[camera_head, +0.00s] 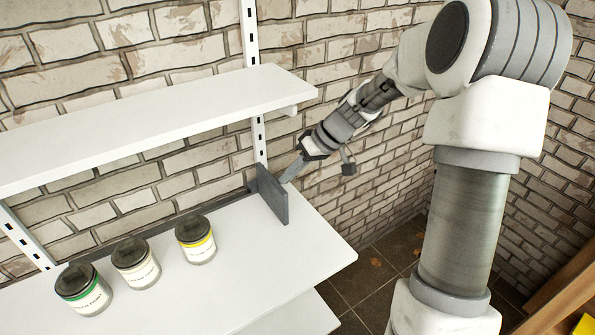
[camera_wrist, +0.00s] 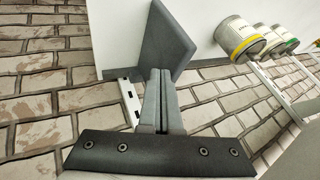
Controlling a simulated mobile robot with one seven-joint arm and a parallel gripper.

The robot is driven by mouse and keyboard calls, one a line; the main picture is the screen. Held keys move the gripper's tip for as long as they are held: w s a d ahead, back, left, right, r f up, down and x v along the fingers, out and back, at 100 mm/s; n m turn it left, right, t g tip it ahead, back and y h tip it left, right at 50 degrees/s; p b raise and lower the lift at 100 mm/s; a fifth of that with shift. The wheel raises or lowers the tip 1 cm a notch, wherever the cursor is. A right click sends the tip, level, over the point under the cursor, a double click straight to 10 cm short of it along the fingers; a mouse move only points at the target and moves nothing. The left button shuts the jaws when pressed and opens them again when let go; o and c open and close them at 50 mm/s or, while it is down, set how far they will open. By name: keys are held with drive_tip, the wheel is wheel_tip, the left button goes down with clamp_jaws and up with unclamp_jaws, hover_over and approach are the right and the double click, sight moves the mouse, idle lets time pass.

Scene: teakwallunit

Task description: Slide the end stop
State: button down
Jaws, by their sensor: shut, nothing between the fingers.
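The end stop is a dark grey upright plate (camera_head: 272,195) on the lower white shelf (camera_head: 318,240), near its right end and toward the wall. It also shows in the wrist view as a grey slab (camera_wrist: 150,45). My gripper (camera_head: 290,172) is at the plate's right side, close to its upper part. In the wrist view my gripper (camera_wrist: 160,75) has its fingers together with their tips at the slab's lower edge. I cannot tell whether they touch it. Nothing is held between the fingers.
Three paint cans stand left of the plate: yellow-banded (camera_head: 196,240), pale (camera_head: 136,264) and green-banded (camera_head: 84,290). An upper white shelf (camera_head: 150,120) hangs above. A slotted upright (camera_head: 259,140) runs along the brick wall behind. The shelf between plate and yellow can is bare.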

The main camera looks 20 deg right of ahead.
drive_tip(key=s+a+b, duration=0.2)
drive_tip(key=a, duration=0.5)
drive_tip(key=s+a+b, duration=0.2)
drive_tip(key=a, duration=0.5)
drive_tip(key=shift+s, duration=0.25)
drive_tip(key=shift+d, duration=0.1)
